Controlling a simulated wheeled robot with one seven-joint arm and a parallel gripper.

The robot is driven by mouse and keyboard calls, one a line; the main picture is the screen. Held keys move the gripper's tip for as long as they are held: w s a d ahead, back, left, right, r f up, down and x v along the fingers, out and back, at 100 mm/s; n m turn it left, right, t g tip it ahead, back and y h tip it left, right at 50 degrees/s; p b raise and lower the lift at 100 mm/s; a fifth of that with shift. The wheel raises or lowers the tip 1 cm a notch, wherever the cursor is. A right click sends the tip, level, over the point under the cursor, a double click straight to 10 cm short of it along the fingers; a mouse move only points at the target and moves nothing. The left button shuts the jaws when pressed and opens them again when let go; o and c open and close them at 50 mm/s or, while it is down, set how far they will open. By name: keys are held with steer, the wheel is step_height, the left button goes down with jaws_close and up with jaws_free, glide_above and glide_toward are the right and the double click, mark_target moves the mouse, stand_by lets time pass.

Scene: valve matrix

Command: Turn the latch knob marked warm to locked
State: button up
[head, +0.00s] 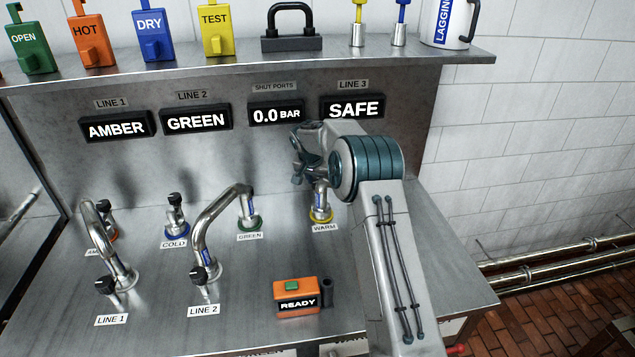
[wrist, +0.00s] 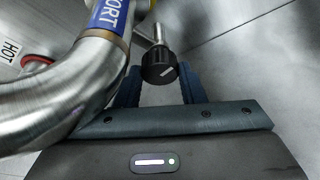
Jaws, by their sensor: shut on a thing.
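The warm port (head: 321,214) is a metal fitting on a yellow ring at the bench's right, with a WARM label (head: 324,227) in front. In the wrist view a round black knob (wrist: 158,66) with a white line sits between my two blue-grey fingers, on a thin metal stem. My gripper is shut on this knob. The line runs at a slant. No word marking the knob is readable there.
A thick curved metal pipe (wrist: 62,92) with a blue band passes close to my gripper's left. A HOT label (wrist: 10,50) lies beyond it. The Line 2 pipe (head: 208,222) stands left of my arm. An orange READY box (head: 296,294) sits in front. The display above reads SAFE (head: 353,108).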

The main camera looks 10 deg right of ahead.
steer(key=o, duration=1)
steer(key=shift+r, duration=0.1)
steer(key=b+v, duration=0.2)
steer(key=v, duration=1.1)
steer(key=shift+r, duration=0.35)
steer(key=shift+s, duration=0.1)
